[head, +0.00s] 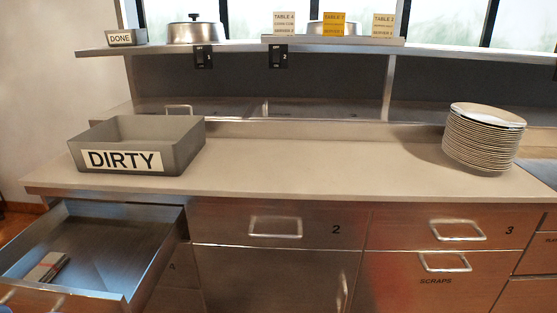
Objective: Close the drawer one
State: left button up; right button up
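The open drawer (110,246) is at the lower left, left of the drawer marked 2. It is pulled well out from under the counter. Neither of my grippers shows in the head view.
Drawer 2 (275,226) and drawer 3 (458,230) are shut. A grey bin marked DIRTY (186,150) stands on the counter (300,172) above the open drawer. A stack of plates (484,140) stands at the right. The middle of the counter is clear.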

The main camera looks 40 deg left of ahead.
aim_at(120, 253)
jog(key=u, duration=2.8)
jog(key=i+l+z, duration=0.2)
jog(key=i+z, duration=0.25)
